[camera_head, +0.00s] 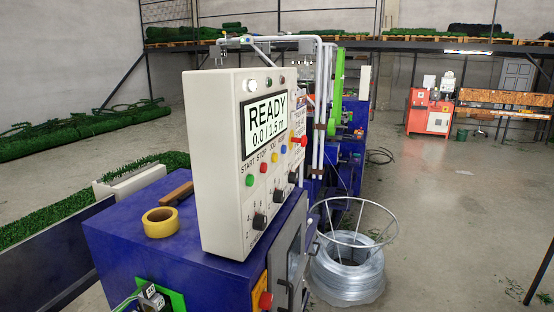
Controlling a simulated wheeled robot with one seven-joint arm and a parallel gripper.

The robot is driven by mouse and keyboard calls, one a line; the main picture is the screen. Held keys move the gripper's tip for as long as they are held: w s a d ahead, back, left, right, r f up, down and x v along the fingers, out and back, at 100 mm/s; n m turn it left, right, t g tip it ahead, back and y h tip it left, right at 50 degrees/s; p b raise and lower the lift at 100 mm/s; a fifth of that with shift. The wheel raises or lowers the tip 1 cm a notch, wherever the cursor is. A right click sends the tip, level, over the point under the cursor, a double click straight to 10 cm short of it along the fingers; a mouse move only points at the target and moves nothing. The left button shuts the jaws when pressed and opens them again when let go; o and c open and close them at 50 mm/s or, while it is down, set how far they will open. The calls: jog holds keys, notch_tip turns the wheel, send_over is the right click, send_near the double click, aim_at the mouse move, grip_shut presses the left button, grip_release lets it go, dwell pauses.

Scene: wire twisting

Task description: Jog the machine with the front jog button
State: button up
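A beige control panel (225,150) stands upright on a blue machine cabinet (130,225). Its screen (266,125) reads "READY 0.0 / 1.5 m". Below the screen is a row of labels that includes START, STOP and what looks like JOG. Under them are a green button (249,180), a red button (263,168), a yellow button (274,157) below the JOG label, and a blue button (284,149). Black rotary knobs (260,221) sit lower on the panel. My gripper is not in view.
A yellow tape roll (161,222) and a brown block (176,194) lie on the cabinet. A red knob (265,300) sits low on its front. A wire coil (347,270) under a ring frame stands on the floor to the right. The floor farther right is mostly clear.

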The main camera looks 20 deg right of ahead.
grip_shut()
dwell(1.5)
